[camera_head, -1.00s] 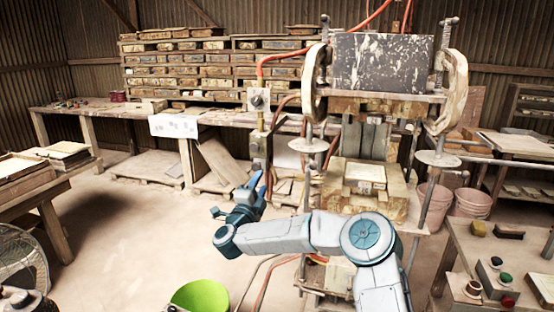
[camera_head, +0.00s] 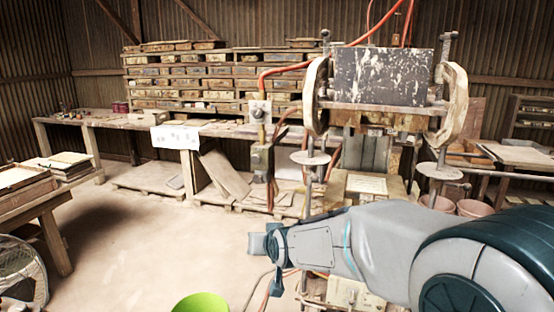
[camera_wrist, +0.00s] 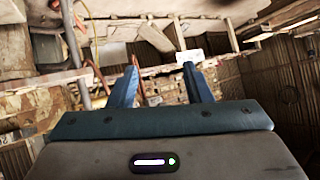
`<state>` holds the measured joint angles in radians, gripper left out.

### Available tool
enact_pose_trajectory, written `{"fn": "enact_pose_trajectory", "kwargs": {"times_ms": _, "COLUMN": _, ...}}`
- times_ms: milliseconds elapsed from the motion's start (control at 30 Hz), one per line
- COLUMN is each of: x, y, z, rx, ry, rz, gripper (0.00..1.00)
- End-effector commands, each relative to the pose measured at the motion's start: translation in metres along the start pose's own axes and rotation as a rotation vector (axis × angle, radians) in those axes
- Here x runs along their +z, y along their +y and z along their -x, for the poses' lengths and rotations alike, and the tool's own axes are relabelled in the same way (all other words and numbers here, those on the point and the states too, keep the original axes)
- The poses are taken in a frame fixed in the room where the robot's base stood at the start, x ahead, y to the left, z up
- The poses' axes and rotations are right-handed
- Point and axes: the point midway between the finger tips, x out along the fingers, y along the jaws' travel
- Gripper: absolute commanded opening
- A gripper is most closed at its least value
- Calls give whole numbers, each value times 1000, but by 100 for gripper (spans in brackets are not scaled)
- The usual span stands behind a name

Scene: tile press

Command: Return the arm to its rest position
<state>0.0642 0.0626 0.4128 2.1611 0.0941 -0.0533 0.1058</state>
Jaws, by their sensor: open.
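My arm stretches across the lower right of the head view, in front of the press. In the wrist view my gripper (camera_wrist: 160,85) shows two blue fingers spread apart with nothing between them.
A lime-green bucket (camera_head: 201,303) stands on the floor at the bottom. A wooden table (camera_head: 45,200) and a fan (camera_head: 20,270) are at the left. A rack of tiles (camera_head: 220,75) stands behind a long bench. Floor at left centre is clear. Pink buckets (camera_head: 474,208) stand at right.

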Motion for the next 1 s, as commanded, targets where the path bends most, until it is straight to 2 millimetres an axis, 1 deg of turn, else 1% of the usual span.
{"fn": "enact_pose_trajectory", "kwargs": {"times_ms": 33, "x": 10, "y": 14, "z": 20, "rx": 40, "ry": -46, "rz": 18, "gripper": 45}}
{"fn": "enact_pose_trajectory", "kwargs": {"times_ms": 167, "x": 43, "y": 48, "z": 68, "rx": 134, "ry": -189, "rz": 40, "gripper": 45}}
{"fn": "enact_pose_trajectory", "kwargs": {"times_ms": 200, "x": 54, "y": 58, "z": 84, "rx": 161, "ry": -232, "rz": 40, "gripper": 45}}
{"fn": "enact_pose_trajectory", "kwargs": {"times_ms": 267, "x": 72, "y": 72, "z": 109, "rx": 197, "ry": -298, "rz": 34, "gripper": 45}}
{"fn": "enact_pose_trajectory", "kwargs": {"times_ms": 300, "x": 84, "y": 81, "z": 126, "rx": 217, "ry": -342, "rz": 28, "gripper": 45}}
{"fn": "enact_pose_trajectory", "kwargs": {"times_ms": 367, "x": 103, "y": 91, "z": 151, "rx": 244, "ry": -406, "rz": 13, "gripper": 45}}
{"fn": "enact_pose_trajectory", "kwargs": {"times_ms": 400, "x": 115, "y": 97, "z": 166, "rx": 257, "ry": -447, "rz": 3, "gripper": 45}}
{"fn": "enact_pose_trajectory", "kwargs": {"times_ms": 500, "x": 144, "y": 107, "z": 201, "rx": 278, "ry": -538, "rz": -27, "gripper": 45}}
{"fn": "enact_pose_trajectory", "kwargs": {"times_ms": 533, "x": 151, "y": 109, "z": 209, "rx": 281, "ry": -560, "rz": -36, "gripper": 45}}
{"fn": "enact_pose_trajectory", "kwargs": {"times_ms": 600, "x": 166, "y": 113, "z": 225, "rx": 285, "ry": -604, "rz": -52, "gripper": 45}}
{"fn": "enact_pose_trajectory", "kwargs": {"times_ms": 700, "x": 179, "y": 115, "z": 239, "rx": 286, "ry": -646, "rz": -66, "gripper": 45}}
{"fn": "enact_pose_trajectory", "kwargs": {"times_ms": 800, "x": 184, "y": 115, "z": 245, "rx": 286, "ry": -664, "rz": -72, "gripper": 45}}
{"fn": "enact_pose_trajectory", "kwargs": {"times_ms": 1000, "x": 185, "y": 115, "z": 245, "rx": 286, "ry": -666, "rz": -73, "gripper": 45}}
